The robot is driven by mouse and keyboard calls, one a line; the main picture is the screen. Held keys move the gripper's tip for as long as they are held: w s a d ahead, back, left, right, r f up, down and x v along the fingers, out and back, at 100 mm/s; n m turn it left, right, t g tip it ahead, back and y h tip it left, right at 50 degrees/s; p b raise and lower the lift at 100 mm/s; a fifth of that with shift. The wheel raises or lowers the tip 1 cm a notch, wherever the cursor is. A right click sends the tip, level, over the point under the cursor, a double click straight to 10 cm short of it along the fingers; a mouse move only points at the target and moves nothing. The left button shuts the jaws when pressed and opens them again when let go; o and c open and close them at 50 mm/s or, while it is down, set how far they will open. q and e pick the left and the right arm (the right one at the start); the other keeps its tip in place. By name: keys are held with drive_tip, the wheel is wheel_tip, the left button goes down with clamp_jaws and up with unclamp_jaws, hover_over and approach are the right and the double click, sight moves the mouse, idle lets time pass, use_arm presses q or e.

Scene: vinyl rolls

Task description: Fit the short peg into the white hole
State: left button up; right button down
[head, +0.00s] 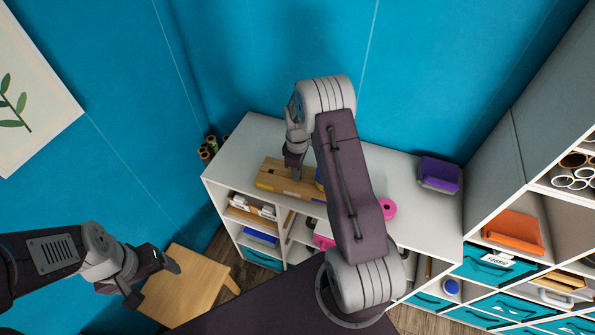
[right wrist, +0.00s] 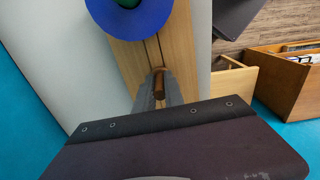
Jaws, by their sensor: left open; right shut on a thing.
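My right gripper (right wrist: 158,92) is shut on a short brown peg (right wrist: 158,81), which stands up between the fingertips in the right wrist view. The gripper is over a long wooden board (head: 268,178) lying on the white cabinet top; a groove runs along the board. I cannot tell whether the peg touches the board. A blue round piece (right wrist: 140,20) sits on the board beyond the peg, mostly hidden by my right arm in the head view. No white hole can be made out. My left gripper (head: 150,283) is open and empty, over a wooden stool.
The white cabinet top (head: 410,215) also holds a pink ring (head: 387,208) and a purple box (head: 438,174). The wooden stool (head: 195,285) stands at lower left. Shelves with teal drawers (head: 498,265) fill the right side. A wooden box (right wrist: 285,85) shows in the right wrist view.

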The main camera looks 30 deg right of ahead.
drive_tip(key=shift+s+f, duration=0.15)
drive_tip(key=shift+f, duration=0.05)
drive_tip(key=c, duration=1.3)
unclamp_jaws()
drive_tip(key=shift+c, duration=0.2)
drive_tip(key=o, duration=0.5)
drive_tip(key=shift+w, duration=0.2)
drive_tip(key=shift+r, duration=0.1)
